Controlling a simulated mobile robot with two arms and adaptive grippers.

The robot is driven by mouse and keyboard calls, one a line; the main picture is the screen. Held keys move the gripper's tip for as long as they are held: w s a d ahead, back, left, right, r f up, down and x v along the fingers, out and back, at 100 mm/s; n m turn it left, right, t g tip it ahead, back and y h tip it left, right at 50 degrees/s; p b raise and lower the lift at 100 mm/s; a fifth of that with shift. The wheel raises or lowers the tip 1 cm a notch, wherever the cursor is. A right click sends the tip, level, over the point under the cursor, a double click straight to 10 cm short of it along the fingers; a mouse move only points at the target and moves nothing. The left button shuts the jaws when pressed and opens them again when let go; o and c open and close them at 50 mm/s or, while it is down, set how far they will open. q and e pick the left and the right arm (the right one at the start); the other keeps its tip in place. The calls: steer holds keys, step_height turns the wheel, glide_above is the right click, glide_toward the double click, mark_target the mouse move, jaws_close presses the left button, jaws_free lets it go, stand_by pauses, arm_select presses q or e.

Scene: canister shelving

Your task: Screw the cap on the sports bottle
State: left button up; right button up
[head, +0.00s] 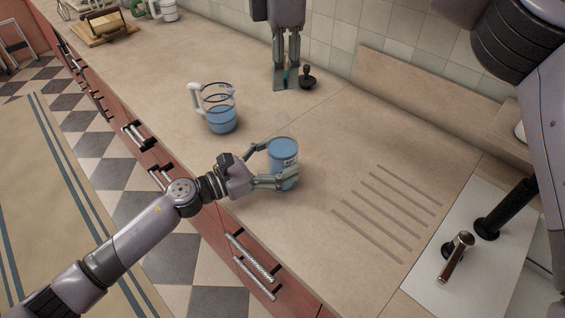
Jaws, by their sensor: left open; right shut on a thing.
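The sports bottle (284,150) is blue with a printed label and a pale, see-through top, and stands upright near the counter's front edge. My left gripper (272,166) is open, with its fingers on either side of the bottle; I cannot tell whether they touch it. My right gripper (287,84) is farther back, pointing down and shut. A narrow teal piece shows between its fingers; it may be the cap, but it is mostly hidden. A black knobbed thing (307,77) is beside the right fingertips; I cannot tell whether they touch.
A clear jug (220,111) with blue contents and a white handle stands left of the bottle. Mugs (163,9) and a wooden rack (104,24) stand far left.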

arm_select(q)
steer(key=shift+w+d, duration=0.15)
steer(key=shift+d, duration=0.15)
steer(key=c, duration=1.8)
arm_select(e)
glide_above(282, 121)
steer(key=shift+f, duration=2.45)
